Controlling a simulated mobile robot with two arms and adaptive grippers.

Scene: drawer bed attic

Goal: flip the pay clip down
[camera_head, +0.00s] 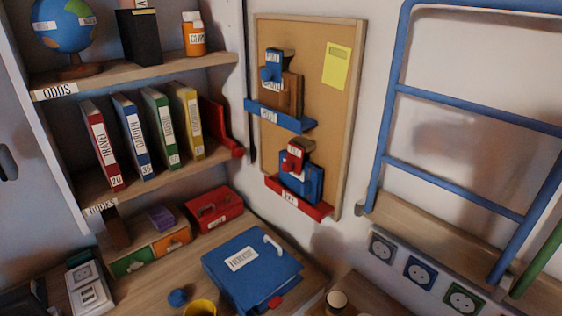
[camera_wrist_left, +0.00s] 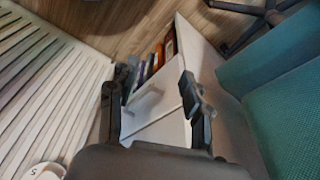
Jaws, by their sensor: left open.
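A cork board (camera_head: 334,120) hangs on the wall and carries two small holders. The lower holder is a red tray (camera_head: 318,210) with a short, hard-to-read label that may say PAY. Above it a red clip (camera_head: 294,158) stands at the top of a blue item (camera_head: 312,184). The upper holder is a blue tray (camera_head: 268,113) with a blue clip (camera_head: 272,72). The clips' exact positions are too small to tell. My left gripper (camera_wrist_left: 153,88) shows only in the left wrist view, open and empty, away from the board. My right gripper is not in view.
Below the board, a blue binder (camera_head: 268,275) lies on the desk beside a red box (camera_head: 214,207). Shelves with binders stand left; a blue ladder (camera_head: 378,150) stands right. The left wrist view shows a white cabinet (camera_wrist_left: 160,138), a teal chair (camera_wrist_left: 285,95) and white slats (camera_wrist_left: 45,85).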

